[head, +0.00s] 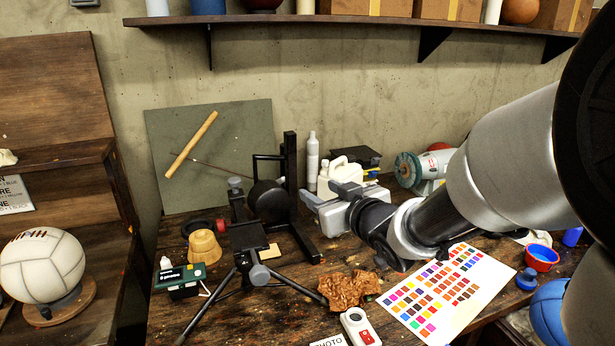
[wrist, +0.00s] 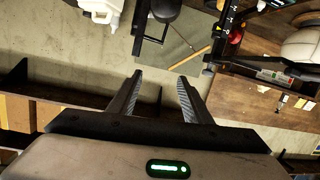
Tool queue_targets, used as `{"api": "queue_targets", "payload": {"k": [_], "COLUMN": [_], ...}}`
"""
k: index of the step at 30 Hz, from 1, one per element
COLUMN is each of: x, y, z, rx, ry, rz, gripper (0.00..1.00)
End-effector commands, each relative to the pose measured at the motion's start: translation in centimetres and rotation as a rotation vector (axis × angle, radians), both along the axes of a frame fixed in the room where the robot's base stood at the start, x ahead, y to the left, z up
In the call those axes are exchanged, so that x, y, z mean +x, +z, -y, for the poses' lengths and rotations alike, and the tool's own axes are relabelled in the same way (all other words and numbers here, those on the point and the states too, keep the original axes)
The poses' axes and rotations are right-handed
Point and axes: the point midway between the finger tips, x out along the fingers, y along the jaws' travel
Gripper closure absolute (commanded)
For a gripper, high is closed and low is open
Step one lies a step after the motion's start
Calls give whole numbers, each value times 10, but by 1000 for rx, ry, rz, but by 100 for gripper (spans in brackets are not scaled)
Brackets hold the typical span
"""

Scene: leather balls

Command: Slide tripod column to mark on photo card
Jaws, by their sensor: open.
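The black tripod (head: 256,274) stands on the workbench left of centre in the head view, legs spread, with grey knobs and a red one. Its upright column (head: 238,205) rises at the left. In the wrist view the column (wrist: 226,18) shows at the upper right with pale scale marks, beside a red knob (wrist: 236,37). A white card lettered "PHOTO" (head: 328,341), probably the photo card, is cut off by the bottom edge; no mark is readable. My gripper (head: 318,190) is open and empty, above the back of the bench, right of the tripod. Its fingers (wrist: 160,76) are apart in the wrist view.
A black stand (head: 292,190) with a dark round pad stands between tripod and gripper. A white jug (head: 342,174) and bottle (head: 312,160) are behind. A colour chart (head: 450,290), brown crumpled leather (head: 348,287) and a white device (head: 360,327) lie in front. A shelf (head: 350,19) runs overhead.

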Motion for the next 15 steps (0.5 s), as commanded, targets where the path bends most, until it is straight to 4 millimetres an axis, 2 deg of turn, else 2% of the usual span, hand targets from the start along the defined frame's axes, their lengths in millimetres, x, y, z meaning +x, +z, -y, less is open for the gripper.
{"api": "queue_targets", "payload": {"k": [1,3,6,11,15], "x": [1,-2,-9,-18,-13], "y": [-14,-21,-26,-29,-27], "z": [-21,-45,-70,-88,-97], "rx": [35,88,155,213,221], "ry": [70,159,257,337,348], "rz": [20,52,86,107,112], "gripper": [55,55,55,55,55]}}
